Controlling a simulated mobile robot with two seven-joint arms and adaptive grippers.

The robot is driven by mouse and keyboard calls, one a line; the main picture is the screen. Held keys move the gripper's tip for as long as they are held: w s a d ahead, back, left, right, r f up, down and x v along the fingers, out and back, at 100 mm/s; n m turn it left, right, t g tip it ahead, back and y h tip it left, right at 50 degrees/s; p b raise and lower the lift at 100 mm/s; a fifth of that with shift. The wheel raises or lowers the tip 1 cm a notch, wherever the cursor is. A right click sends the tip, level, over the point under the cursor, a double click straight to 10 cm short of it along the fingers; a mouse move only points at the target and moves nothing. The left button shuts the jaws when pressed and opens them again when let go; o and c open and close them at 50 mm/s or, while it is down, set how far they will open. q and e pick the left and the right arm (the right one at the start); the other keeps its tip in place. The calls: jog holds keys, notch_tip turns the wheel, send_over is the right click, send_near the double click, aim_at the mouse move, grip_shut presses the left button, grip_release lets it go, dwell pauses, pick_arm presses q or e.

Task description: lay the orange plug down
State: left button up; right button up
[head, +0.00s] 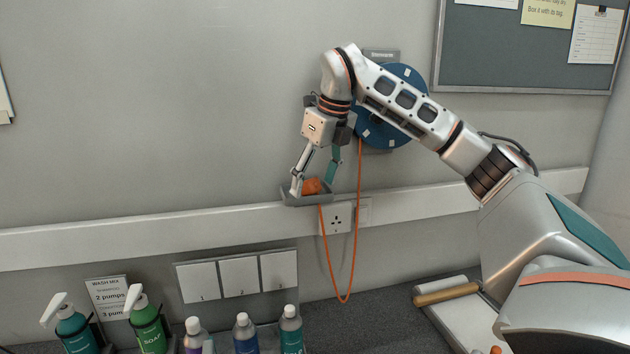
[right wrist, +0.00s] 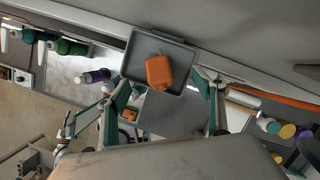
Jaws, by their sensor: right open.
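The orange plug (head: 312,186) lies in a small grey tray (head: 291,200) fixed at the wall rail. It also shows in the right wrist view (right wrist: 159,72), resting on the floor of the tray (right wrist: 137,48). My right gripper (head: 314,181) is open, its fingers on either side of the plug at the tray. In the right wrist view both fingers (right wrist: 166,86) stand apart, with space between them and the plug. An orange cord (head: 357,230) hangs from the tray in a loop and rises to a blue reel (head: 411,78). My left gripper is out of view.
A wall socket (head: 335,217) sits just below the tray. Switch plates (head: 238,277) are lower left, above several bottles, among them a green soap pump (head: 149,331). A tray with a wooden-handled tool (head: 446,294) lies lower right. The wall left of my arm is clear.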

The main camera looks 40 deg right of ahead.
jog(key=shift+r, duration=3.55)
jog(key=shift+f, duration=0.1)
